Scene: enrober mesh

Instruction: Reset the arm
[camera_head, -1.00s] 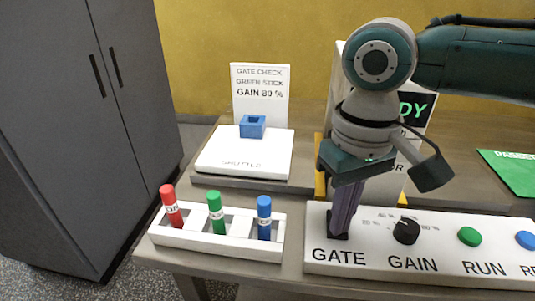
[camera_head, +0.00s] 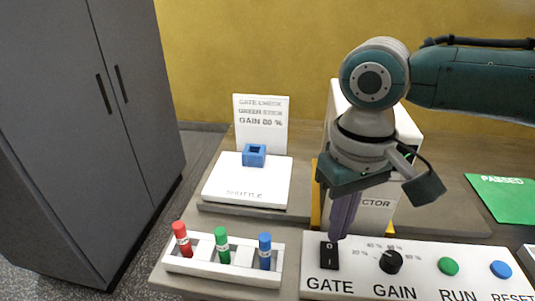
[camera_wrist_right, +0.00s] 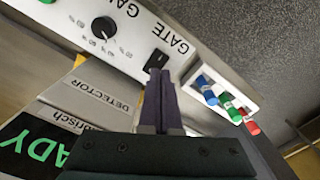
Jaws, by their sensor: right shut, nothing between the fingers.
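My right gripper (camera_head: 341,232) is shut and empty, pointing down just behind the GATE rocker switch (camera_head: 329,255) on the white control panel (camera_head: 365,286). In the right wrist view its closed fingers (camera_wrist_right: 158,82) lie close to the black GATE switch (camera_wrist_right: 157,61); I cannot tell whether they touch it. The black GAIN knob (camera_head: 390,262), green RUN button (camera_head: 449,266) and blue RESET button (camera_head: 501,269) are to the right. The detector (camera_head: 375,211) stands behind my right arm, partly hidden by it; its screen reads "READY" in part in the wrist view (camera_wrist_right: 40,145). My left gripper does not show.
A white rack (camera_head: 205,270) holds red, green and blue sticks at the front left. Behind it is the white shuttle plate (camera_head: 220,190) with a blue holder (camera_head: 254,155), and a sign (camera_head: 262,112). A green PASSED mat (camera_head: 508,197) lies right. A grey cabinet (camera_head: 85,120) stands left.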

